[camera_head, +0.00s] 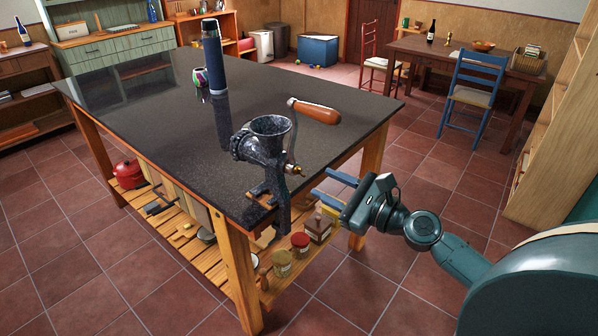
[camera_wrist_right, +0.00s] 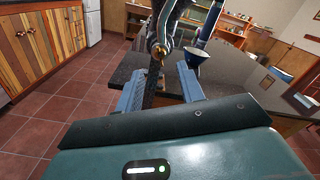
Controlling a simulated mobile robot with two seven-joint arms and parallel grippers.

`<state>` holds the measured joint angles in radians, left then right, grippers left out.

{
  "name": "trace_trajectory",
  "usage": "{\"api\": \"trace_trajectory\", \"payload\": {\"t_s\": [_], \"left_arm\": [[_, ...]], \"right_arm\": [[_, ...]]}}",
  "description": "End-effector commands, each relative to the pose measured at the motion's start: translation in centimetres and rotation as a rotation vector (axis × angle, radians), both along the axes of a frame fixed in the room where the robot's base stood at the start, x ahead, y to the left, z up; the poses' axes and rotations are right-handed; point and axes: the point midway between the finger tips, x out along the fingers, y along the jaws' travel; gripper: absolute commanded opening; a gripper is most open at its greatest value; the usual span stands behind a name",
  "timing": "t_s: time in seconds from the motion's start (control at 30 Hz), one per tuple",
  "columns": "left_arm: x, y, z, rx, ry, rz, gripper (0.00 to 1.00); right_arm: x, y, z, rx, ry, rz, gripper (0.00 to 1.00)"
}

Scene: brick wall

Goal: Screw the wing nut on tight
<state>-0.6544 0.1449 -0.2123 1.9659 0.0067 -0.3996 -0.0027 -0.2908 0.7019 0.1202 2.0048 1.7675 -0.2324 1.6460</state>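A dark speckled meat grinder (camera_head: 264,150) is clamped at the near edge of the dark-topped table (camera_head: 160,130), its hopper facing up. The small brass wing nut (camera_head: 294,170) sits at the crank hub on the grinder's right side. It also shows in the right wrist view (camera_wrist_right: 159,48), ahead of and above the fingers. An orange-brown handle (camera_head: 315,111) with a grey collar appears above the hub and seems to belong to the crank. My right gripper (camera_head: 324,183) is open and empty, with blue fingers pointing at the grinder, short of the nut. My left gripper is not in view.
A tall blue flask (camera_head: 214,58) and a patterned mug (camera_head: 199,77) stand farther back on the table. Jars, including a red-lidded one (camera_head: 300,243), stand on the slatted lower shelf. Tiled floor is clear to the right; a blue chair (camera_head: 469,92) stands beyond.

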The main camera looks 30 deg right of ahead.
Motion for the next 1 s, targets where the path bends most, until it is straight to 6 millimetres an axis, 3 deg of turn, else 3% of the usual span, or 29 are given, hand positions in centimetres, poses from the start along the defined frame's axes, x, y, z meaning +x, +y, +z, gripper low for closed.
{"api": "trace_trajectory", "payload": {"t_s": [0.1,0.2,0.23,0.3,0.43,0.7,0.8,0.9,1.0], "left_arm": [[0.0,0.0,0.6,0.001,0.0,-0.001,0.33],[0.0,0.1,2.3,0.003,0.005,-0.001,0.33],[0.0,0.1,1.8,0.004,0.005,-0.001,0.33],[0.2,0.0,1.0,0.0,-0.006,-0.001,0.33],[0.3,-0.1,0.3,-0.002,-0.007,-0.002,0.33],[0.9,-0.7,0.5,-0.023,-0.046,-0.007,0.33],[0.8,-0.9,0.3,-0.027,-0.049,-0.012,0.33],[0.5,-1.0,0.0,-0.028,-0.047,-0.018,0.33],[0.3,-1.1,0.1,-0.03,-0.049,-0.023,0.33]], "right_arm": [[0.0,0.0,0.8,0.0,0.0,0.0,0.38],[0.0,0.0,3.0,0.0,-0.001,0.0,0.38],[0.0,-0.1,2.4,-0.051,-0.015,-0.003,0.38],[0.0,-0.4,1.0,-0.306,-0.097,-0.014,0.38],[0.0,-1.1,0.2,-0.842,-0.279,-0.024,0.38],[-0.2,-1.4,-0.3,-2.055,-0.764,-0.002,0.38],[-0.5,-1.1,-0.3,-2.423,-0.942,0.006,0.38],[-0.7,-0.7,-0.2,-2.687,-1.081,0.004,0.38],[-0.8,-0.5,-0.2,-2.841,-1.168,0.002,0.38]]}}
